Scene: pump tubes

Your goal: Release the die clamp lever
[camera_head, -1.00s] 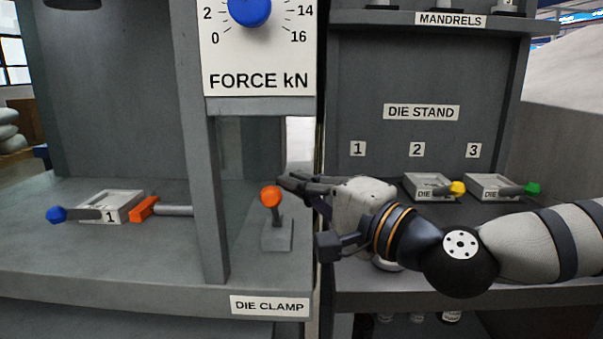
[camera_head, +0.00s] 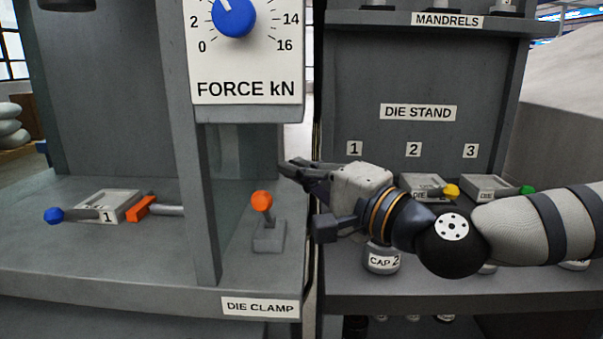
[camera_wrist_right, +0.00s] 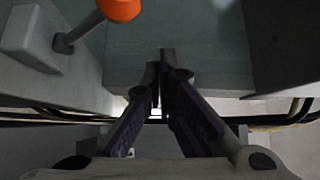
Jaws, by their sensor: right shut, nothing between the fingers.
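The die clamp lever (camera_head: 262,203) has an orange ball knob on a short dark stem, rising from a small grey block above the DIE CLAMP label (camera_head: 260,306). It stands nearly upright. Its knob also shows at the top left of the right wrist view (camera_wrist_right: 119,8). My right gripper (camera_head: 287,166) is to the right of the knob and a little higher, apart from it. In the right wrist view its fingers (camera_wrist_right: 160,60) are together and empty. An orange clamp jaw (camera_head: 142,208) on a grey rod sits beside die 1 (camera_head: 118,206). My left gripper is not in view.
A grey post (camera_head: 203,200) stands between the lever and die 1, which has a blue-knobbed handle (camera_head: 54,215). The FORCE kN dial panel (camera_head: 243,60) hangs above the lever. The die stand (camera_head: 415,188) and CAP 2 (camera_head: 381,259) are at right, near my right arm.

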